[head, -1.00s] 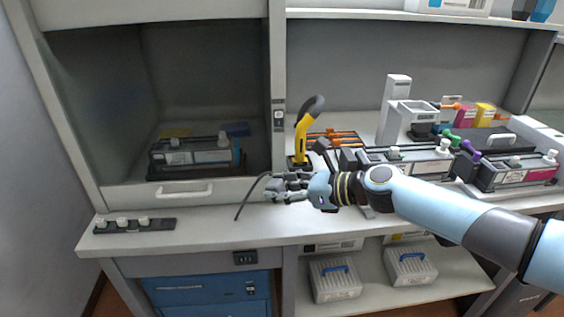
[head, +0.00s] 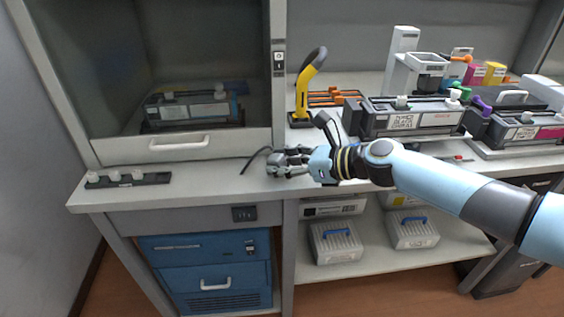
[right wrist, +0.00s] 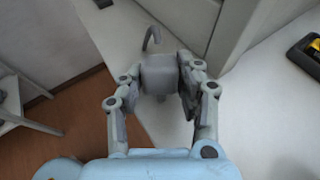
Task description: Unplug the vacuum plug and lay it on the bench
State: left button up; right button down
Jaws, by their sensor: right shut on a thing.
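The vacuum plug (right wrist: 160,76) is a grey block with a dark curved cable (right wrist: 152,38), seen in the right wrist view between my fingers. My right gripper (head: 274,163) is shut on the plug, over the front part of the light bench (head: 215,180). In the head view the fingers mostly hide the plug, and the cable (head: 256,155) curves out to the left. I cannot tell whether the plug touches the bench. A dark socket panel (head: 244,213) sits in the bench front, with no plug visible in it. My left gripper is not in view.
A blue vacuum unit (head: 205,265) stands under the bench. A yellow-handled tool (head: 309,85) and toner cartridges (head: 410,116) stand behind my right arm. Bench space left of the gripper is clear.

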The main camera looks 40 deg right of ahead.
jog(key=c, duration=0.8)
grip_release()
jog(key=v, duration=1.2)
